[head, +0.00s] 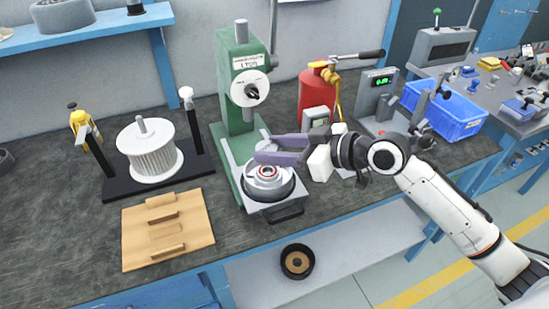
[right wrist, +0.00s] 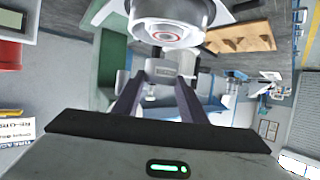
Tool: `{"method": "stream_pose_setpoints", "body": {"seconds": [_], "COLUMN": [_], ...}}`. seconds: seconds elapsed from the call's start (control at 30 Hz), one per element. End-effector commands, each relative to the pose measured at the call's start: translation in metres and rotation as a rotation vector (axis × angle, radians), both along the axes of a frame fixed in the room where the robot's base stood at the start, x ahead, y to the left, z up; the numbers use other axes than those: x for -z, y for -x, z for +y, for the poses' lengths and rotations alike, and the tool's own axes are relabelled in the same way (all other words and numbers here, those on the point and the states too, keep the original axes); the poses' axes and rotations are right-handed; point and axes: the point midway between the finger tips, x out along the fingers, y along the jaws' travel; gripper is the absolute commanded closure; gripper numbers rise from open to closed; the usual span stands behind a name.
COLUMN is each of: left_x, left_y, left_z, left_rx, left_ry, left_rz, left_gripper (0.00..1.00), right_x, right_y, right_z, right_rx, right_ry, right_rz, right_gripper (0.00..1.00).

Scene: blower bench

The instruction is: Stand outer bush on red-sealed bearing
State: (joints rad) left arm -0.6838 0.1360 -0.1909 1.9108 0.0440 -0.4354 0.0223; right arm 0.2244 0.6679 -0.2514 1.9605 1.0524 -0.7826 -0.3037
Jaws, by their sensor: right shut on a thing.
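The red-sealed bearing (head: 268,171) sits in a round grey housing (head: 262,186) on the plate of the green press; its red ring also shows in the right wrist view (right wrist: 172,37). My right gripper (head: 268,151) comes in from the right, just behind and above the bearing. Its purple fingers (right wrist: 158,85) are shut on a small grey cylindrical piece (right wrist: 160,68), which looks like the outer bush; fingers hide part of it. The bush appears apart from the bearing, though the gap is hard to judge. My left gripper is not in view.
The green press (head: 238,90) stands directly behind the housing. A red extinguisher-like pump (head: 314,92) and a blue crate (head: 455,122) stand to the right. A wooden board (head: 193,208) and a white ribbed rotor (head: 148,160) on a black stand are to the left.

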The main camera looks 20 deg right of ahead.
Motion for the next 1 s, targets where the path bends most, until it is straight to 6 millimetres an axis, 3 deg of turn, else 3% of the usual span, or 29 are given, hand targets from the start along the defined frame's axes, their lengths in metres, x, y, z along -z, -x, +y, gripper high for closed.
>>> {"method": "stream_pose_setpoints", "body": {"seconds": [0.2, 0.8, 0.83, 0.93, 1.0], "left_x": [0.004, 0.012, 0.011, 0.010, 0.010], "left_y": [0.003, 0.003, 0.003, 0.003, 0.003], "left_z": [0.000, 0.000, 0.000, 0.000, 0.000], "left_rx": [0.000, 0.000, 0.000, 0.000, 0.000], "left_ry": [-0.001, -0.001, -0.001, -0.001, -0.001], "left_rz": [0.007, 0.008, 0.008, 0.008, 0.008], "left_gripper": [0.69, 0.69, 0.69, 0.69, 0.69], "right_x": [0.026, 0.038, 0.038, 0.038, 0.038], "right_y": [0.000, 0.000, 0.000, 0.001, 0.000], "right_z": [0.000, 0.000, 0.000, 0.000, 0.000], "right_rx": [0.002, 0.000, -0.001, -0.001, -0.001], "right_ry": [-0.002, -0.001, 0.000, 0.000, 0.000], "right_rz": [0.001, -0.001, 0.002, 0.002, 0.002], "right_gripper": [0.91, 0.91, 0.58, 0.43, 0.43]}}
